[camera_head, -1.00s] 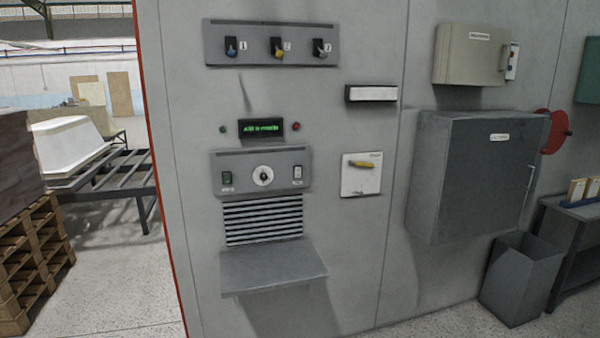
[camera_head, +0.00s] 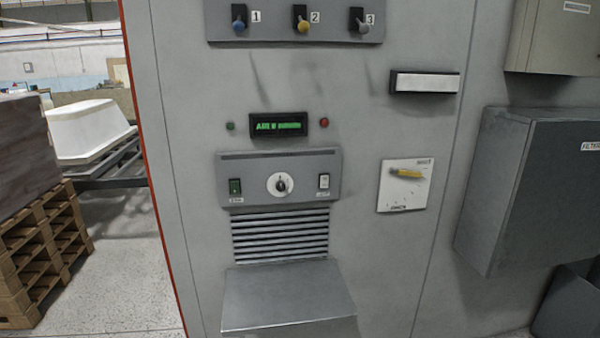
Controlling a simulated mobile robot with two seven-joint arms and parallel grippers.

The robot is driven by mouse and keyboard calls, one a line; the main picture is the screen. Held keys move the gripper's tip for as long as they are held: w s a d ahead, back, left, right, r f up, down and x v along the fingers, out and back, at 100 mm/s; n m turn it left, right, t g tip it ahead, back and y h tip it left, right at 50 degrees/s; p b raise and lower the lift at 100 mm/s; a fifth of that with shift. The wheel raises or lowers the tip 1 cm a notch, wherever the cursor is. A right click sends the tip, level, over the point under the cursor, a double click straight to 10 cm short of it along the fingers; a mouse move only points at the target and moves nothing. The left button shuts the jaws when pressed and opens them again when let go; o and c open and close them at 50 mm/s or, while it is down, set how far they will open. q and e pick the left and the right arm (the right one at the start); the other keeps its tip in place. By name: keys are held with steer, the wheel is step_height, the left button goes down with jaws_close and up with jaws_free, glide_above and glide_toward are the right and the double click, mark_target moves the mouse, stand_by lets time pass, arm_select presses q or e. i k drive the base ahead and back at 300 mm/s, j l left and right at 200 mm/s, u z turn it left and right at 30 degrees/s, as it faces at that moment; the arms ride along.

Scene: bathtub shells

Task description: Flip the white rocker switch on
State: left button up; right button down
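The white rocker switch (camera_head: 324,181) is at the right end of a grey control panel (camera_head: 262,197) on the large grey cabinet. A round white dial with a dark knob (camera_head: 281,185) is in the middle of that panel. A green rocker switch (camera_head: 235,186) is at its left end. The white switch is too small for me to tell which way it is tipped. Neither of my grippers is in view.
A grey shelf (camera_head: 285,300) juts out below the louvred vent. Above are a green-lit display (camera_head: 278,125) and three toggles on a panel (camera_head: 294,32). A yellow-handled white plate (camera_head: 405,185) and a grey wall box (camera_head: 535,190) are to the right. Pallets (camera_head: 45,255) stand left.

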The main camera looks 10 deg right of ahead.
mark_target(324, 179)
steer(key=i+l+u, duration=0.45)
steer(key=i+l, duration=0.15)
steer(key=i, duration=0.15)
